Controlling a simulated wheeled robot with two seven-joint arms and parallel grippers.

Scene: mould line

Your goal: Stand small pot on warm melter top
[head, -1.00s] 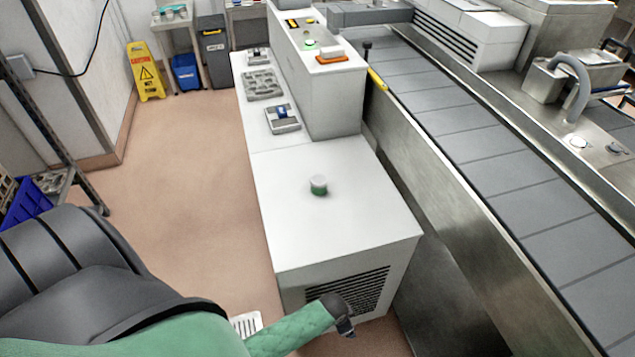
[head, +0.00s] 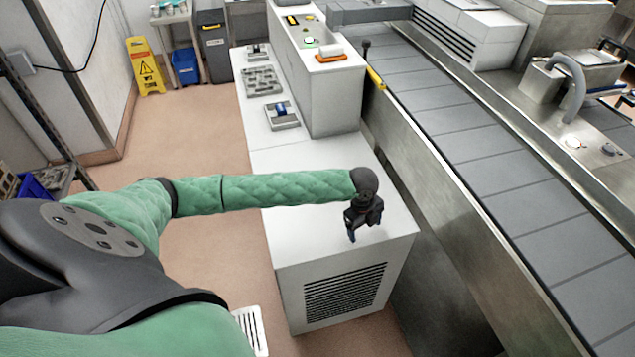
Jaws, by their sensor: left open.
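My left gripper (head: 362,221) is dark, points downward and is open over the right part of the white cabinet top (head: 291,238). I see nothing between its fingers, and its height above the surface is hard to judge. The small green and white pot does not show now; my green-sleeved left forearm crosses the spot on the cabinet top where it stood. I cannot tell for sure which surface is the warm melter top. My right gripper is not in view.
A taller white housing (head: 335,95) stands behind the cabinet top. A conveyor (head: 480,150) with a steel side runs along the right. A steel unit with a grey hose (head: 575,85) stands beyond it. A yellow floor sign (head: 146,66) stands at the back left.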

